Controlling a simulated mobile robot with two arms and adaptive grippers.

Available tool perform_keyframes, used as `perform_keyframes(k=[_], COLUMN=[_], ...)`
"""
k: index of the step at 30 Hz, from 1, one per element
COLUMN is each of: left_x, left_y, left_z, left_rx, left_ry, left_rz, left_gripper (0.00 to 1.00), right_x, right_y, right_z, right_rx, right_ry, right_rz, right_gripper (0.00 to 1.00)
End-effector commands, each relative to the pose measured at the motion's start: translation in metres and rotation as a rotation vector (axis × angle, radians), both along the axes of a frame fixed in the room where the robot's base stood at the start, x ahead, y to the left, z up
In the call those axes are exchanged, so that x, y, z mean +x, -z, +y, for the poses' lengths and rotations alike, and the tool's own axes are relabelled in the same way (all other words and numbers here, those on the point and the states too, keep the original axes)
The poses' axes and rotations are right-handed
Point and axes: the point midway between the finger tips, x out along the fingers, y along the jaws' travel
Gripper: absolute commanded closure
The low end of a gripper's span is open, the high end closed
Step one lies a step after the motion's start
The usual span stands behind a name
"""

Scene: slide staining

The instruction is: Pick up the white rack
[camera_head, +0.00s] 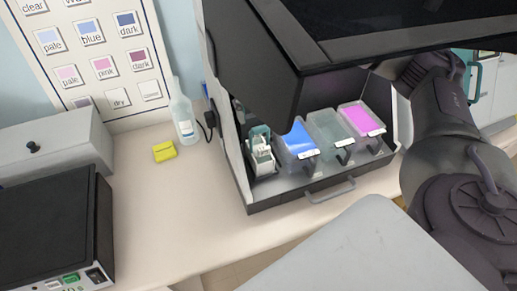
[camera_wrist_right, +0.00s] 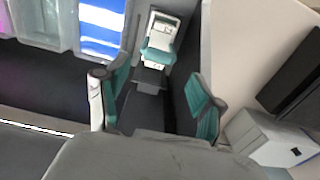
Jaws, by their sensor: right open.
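The white rack (camera_head: 262,158) with teal parts stands at the left end of the dark open-fronted cabinet, beside the blue-filled container. In the right wrist view, the rack (camera_wrist_right: 161,38) is at the top centre. My right gripper (camera_wrist_right: 156,92) is open, with its teal-padded fingers spread apart. The rack lies beyond the gap between the fingers, and nothing is held. My left gripper is not in view.
A blue container (camera_head: 298,139), a clear container (camera_head: 330,130) and a pink container (camera_head: 362,118) stand right of the rack. The cabinet wall (camera_head: 228,125) is close on its left. A bottle (camera_head: 183,112) and yellow block (camera_head: 164,151) stand outside.

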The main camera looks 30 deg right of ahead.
Motion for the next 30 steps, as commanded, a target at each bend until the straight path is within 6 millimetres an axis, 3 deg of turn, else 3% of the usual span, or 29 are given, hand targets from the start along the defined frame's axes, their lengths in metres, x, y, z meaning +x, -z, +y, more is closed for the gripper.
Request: perform_keyframes(k=[4,8,12,19,28,30], left_x=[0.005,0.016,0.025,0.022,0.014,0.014], left_y=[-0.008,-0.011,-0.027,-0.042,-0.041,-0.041], left_z=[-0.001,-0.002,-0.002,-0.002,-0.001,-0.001], left_rx=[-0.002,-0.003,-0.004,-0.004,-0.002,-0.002], left_ry=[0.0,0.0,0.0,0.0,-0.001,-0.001], left_rz=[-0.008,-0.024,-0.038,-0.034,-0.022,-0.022], left_gripper=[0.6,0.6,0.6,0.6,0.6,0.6], right_x=[0.0,0.0,-0.004,-0.005,-0.005,-0.005], right_y=[0.02,0.028,0.039,0.073,0.081,0.08], right_z=[0.0,0.0,-0.002,-0.002,-0.002,-0.002], right_rx=[0.0,0.002,0.0,0.002,0.003,0.003], right_ry=[0.002,0.001,0.001,0.002,0.002,0.002], right_rz=[0.002,0.001,0.005,0.003,-0.001,-0.001], right_gripper=[0.33,0.33,0.33,0.33,0.33,0.44])
